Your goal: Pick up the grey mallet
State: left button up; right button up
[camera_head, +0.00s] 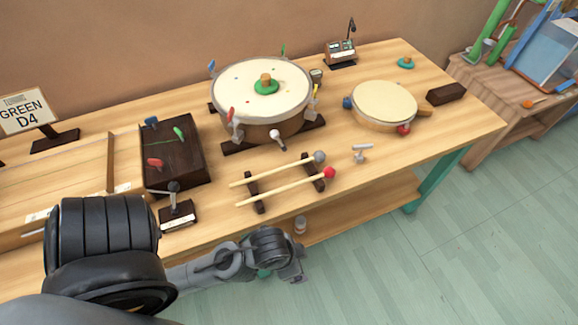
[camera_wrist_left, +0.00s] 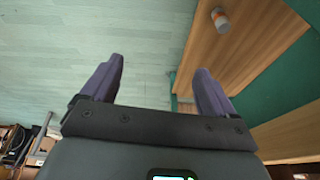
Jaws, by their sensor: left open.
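The grey mallet (camera_head: 275,173) has a pale stick and a round grey head. It lies across two dark rests (camera_head: 314,171) on the table (camera_head: 385,158), head to the right. A red-headed mallet (camera_head: 285,188) lies roughly parallel in front of it on the same rests. My left gripper (camera_head: 297,270) is off the table's front edge, below and apart from the mallets. In the left wrist view its fingers (camera_wrist_left: 159,66) are spread and empty, and no mallet shows there. My right gripper is not in view.
A large drum (camera_head: 240,88) stands behind the mallets, a small drum (camera_head: 384,103) to the right. A metal clamp (camera_head: 362,152) and dark box (camera_head: 171,150) flank the mallets. A small jar (camera_head: 300,224) sits on the lower shelf (camera_head: 350,213), also in the left wrist view (camera_wrist_left: 220,19).

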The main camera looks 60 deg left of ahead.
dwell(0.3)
pick_arm(q)
jog(key=c, duration=0.9)
jog(key=shift+o, duration=0.2)
